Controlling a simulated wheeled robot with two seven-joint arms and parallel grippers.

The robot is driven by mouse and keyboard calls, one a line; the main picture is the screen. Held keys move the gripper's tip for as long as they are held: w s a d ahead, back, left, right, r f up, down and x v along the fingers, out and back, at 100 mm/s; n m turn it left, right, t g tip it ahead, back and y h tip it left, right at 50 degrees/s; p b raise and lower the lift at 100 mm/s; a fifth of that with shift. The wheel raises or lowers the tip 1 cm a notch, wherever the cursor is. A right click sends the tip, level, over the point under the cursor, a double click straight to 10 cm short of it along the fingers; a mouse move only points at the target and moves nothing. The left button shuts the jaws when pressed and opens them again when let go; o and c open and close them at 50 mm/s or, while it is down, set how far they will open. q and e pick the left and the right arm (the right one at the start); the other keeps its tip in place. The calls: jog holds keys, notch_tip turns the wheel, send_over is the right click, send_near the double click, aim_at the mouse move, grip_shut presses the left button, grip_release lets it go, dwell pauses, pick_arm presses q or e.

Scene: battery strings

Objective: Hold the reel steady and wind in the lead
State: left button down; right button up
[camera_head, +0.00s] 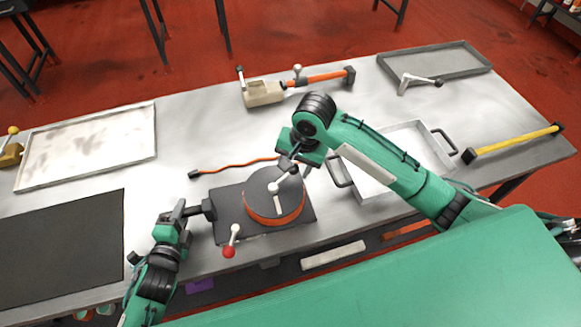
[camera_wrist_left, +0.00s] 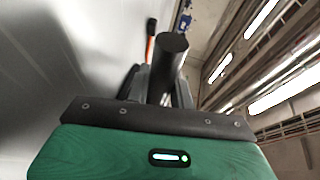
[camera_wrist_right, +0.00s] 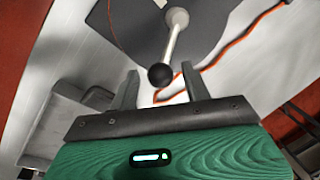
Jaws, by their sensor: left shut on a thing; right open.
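The reel (camera_head: 262,206), a dark drum with an orange band, sits on a dark base plate. The orange lead (camera_head: 238,166) runs left from behind it over the table to a black end. A dark side handle (camera_head: 209,209) sticks out left of the base; my left gripper (camera_head: 192,211) is shut on it, and the handle's round end (camera_wrist_left: 170,45) shows in the left wrist view. A silver crank with a black knob (camera_wrist_right: 161,75) crosses the reel's top. My right gripper (camera_wrist_right: 162,88) is open above the reel, the knob appearing between its fingers, contact unclear.
A red-ball lever (camera_head: 229,251) stands at the base's front. A tray with handles (camera_head: 412,130) lies right, partly behind my right arm. A beige block with an orange bar (camera_head: 263,93) lies behind. A black mat (camera_head: 65,245) and pale tray (camera_head: 90,145) are left.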

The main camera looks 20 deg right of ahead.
jog(key=shift+a+f, duration=0.15)
jog(key=shift+f, duration=0.7)
jog(key=shift+w, duration=0.1)
grip_shut()
jog(key=shift+w, duration=0.1)
